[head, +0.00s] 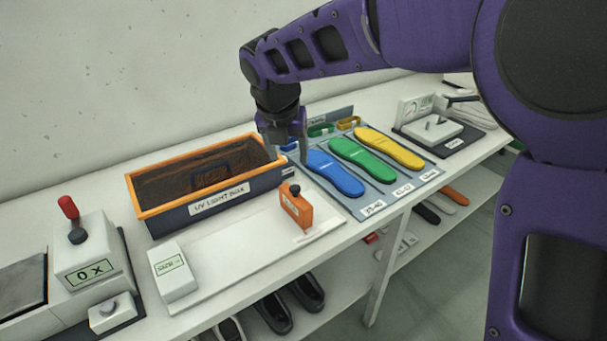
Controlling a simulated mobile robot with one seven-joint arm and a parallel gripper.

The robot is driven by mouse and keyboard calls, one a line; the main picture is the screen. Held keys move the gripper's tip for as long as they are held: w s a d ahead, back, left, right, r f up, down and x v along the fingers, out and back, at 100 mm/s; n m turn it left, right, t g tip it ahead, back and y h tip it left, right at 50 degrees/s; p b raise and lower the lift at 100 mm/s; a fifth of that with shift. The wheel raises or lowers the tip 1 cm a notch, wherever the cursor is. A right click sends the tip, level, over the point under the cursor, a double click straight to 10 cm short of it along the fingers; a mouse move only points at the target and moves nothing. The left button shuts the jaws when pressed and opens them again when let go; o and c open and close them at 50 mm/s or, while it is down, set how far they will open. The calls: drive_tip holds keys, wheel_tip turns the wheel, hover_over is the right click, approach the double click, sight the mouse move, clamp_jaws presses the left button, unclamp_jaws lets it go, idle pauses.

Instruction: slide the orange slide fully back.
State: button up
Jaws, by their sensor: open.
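The orange slide (296,207) is an upright orange block with a dark knob on top. It stands near the right end of a long white base plate (235,250), well apart from the white labelled block (172,271) at the plate's left end. My gripper (287,153) is open and points down. In the picture it is above the slide, near the right end of the UV light box, and appears empty and apart from the slide. The slide's far side is hidden.
Blue (334,173), green (362,159) and yellow (389,148) insoles lie to the right. A white device with a red-knobbed lever (85,245) stands at left. Shoes sit on the shelf below.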

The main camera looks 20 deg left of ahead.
sight(295, 187)
drive_tip(key=b+x, duration=0.1)
drive_tip(key=x, duration=1.1)
drive_tip(key=shift+w+f+b, duration=0.15)
drive_tip(key=shift+f+b, duration=0.15)
drive_tip(key=shift+f, duration=0.1)
clamp_jaws()
idle(0.7)
